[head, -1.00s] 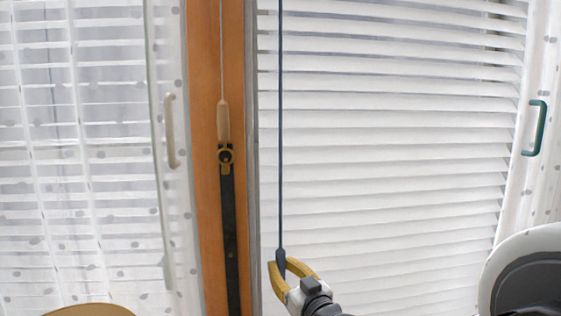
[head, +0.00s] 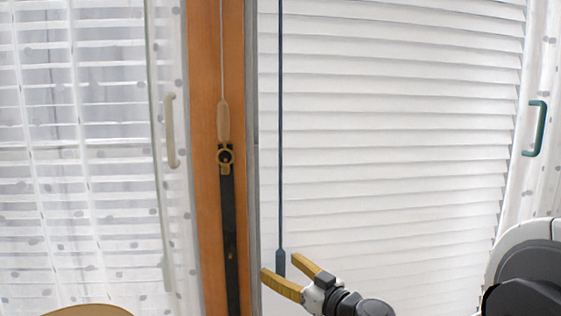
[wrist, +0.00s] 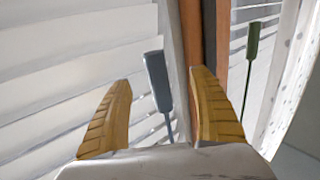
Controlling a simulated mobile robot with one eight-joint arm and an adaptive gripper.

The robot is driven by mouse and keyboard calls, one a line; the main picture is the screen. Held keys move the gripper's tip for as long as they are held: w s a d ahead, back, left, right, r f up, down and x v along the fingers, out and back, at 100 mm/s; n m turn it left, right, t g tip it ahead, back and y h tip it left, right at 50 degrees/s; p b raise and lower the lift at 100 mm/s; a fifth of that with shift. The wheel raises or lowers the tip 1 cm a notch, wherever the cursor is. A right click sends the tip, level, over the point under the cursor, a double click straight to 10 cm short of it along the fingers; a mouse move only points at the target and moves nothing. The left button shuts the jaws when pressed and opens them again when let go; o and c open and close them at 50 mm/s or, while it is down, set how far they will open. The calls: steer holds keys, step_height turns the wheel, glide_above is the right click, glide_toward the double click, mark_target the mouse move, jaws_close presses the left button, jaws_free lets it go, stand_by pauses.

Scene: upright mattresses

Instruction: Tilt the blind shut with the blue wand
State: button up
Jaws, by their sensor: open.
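The blue wand (head: 281,150) hangs straight down in front of the blind at right in the head view. Its thicker end (wrist: 158,80) shows between the two fingers in the wrist view. The blind (head: 390,150) has white slats that lie nearly flat against each other, with almost no gaps showing. My gripper (head: 292,278) is at the wand's lower end, with yellow fingers spread on either side of it. The fingers are open, and in the wrist view (wrist: 163,108) there is space between them and the wand.
An orange wooden post (head: 203,150) stands left of the blind, with a cord and wooden toggle (head: 223,122) and a dark strap (head: 229,220). A second slatted blind (head: 60,130) behind a dotted sheer curtain is at left. A green handle (head: 535,128) is at far right.

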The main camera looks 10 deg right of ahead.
steer(key=v, duration=0.7)
stand_by(0.5)
steer(key=d+r+m+t+h+b, duration=0.1)
steer(key=d+r+m+t+h, duration=0.3)
steer(key=d+r+m+h, duration=0.35)
steer(key=s+d+f+m+g+h, duration=0.2)
steer(key=s+d+f+g+h, duration=0.1)
steer(key=s+d+h, duration=0.25)
steer(key=s+a+f+n+g+y+b, duration=0.1)
steer(key=s+a+f+g, duration=0.2)
steer(key=s+f, duration=0.5)
steer(key=s+a+f+n+g+y, duration=0.1)
steer(key=s+a+f+g+y, duration=0.1)
steer(key=s+a+f+g, duration=0.2)
steer(key=s+f+g, duration=0.2)
steer(key=s+f, duration=0.2)
steer(key=s, duration=0.1)
steer(key=shift+n+b, duration=0.35)
steer(key=shift+b, duration=0.05)
